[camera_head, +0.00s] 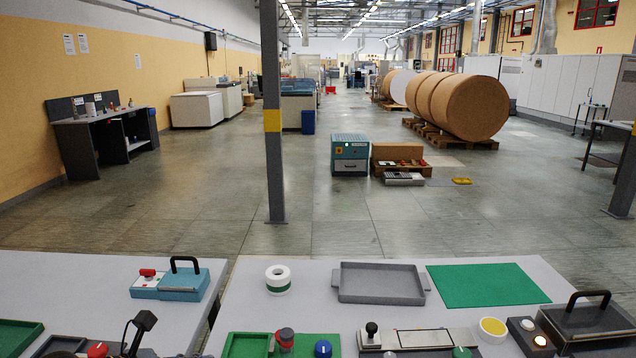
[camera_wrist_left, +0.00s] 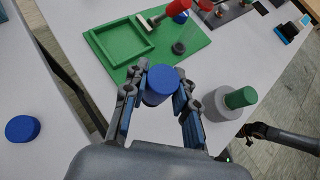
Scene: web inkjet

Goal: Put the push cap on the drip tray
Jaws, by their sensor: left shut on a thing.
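My left gripper (camera_wrist_left: 160,88) is shut on a blue round cap (camera_wrist_left: 160,84), which sits between its fingertips in the left wrist view. I take this for the push cap. The left gripper cannot be made out in the head view, and my right gripper is not clearly shown. A shallow grey tray (camera_head: 346,292) with side handles stands at the back of the table in the head view. A green square tray (camera_wrist_left: 100,52) lies beyond the gripper in the left wrist view. I cannot tell for sure which tray is the drip tray.
A second blue disc (camera_wrist_left: 22,128) lies at the left in the wrist view. A grey ring with a green cylinder (camera_wrist_left: 240,97) stands right of the gripper. In the head view, a white roll (camera_head: 278,280) and a green mat (camera_head: 485,285) flank the grey tray. A gap separates the tables.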

